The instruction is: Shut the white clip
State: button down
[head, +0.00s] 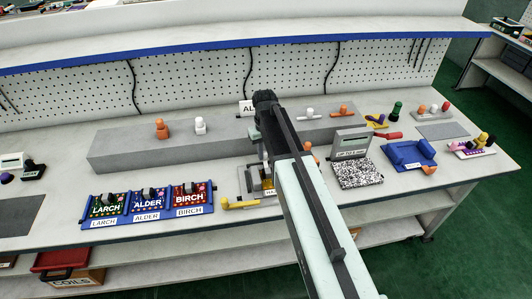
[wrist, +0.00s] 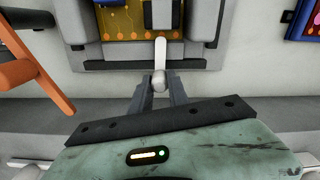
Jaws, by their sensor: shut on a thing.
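The white clip's lever (wrist: 161,55) stands out from the middle of a grey fixture (wrist: 205,30) in the wrist view. It has a pale rounded knob at its near end. My gripper (wrist: 158,86) is shut on that knob, one dark finger on each side. A gold circuit board (wrist: 120,28) lies in the fixture beyond the lever. In the head view my arm covers the white clip and most of the fixture; a bit of the fixture (head: 246,182) shows left of the arm. I cannot tell the lever's exact tilt.
An orange lever (wrist: 30,70) stands close at left in the wrist view. In the head view a yellow handle (head: 240,204) lies before the fixture. Blue labelled racks (head: 147,222) stand left, a speckled block (head: 358,174) right. A grey raised ledge (head: 130,152) runs behind.

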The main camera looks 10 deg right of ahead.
aim_at(264, 151)
jog(key=shift+a+n, duration=0.2)
jog(key=shift+n, duration=0.2)
jog(key=c, duration=1.3)
grip_release()
jog(key=shift+o, duration=0.2)
notch_tip(264, 151, up, 8)
jog(key=p, duration=0.8)
jog(key=shift+f, duration=0.1)
jog(key=s+d+m, duration=0.3)
jog(key=s, duration=1.4)
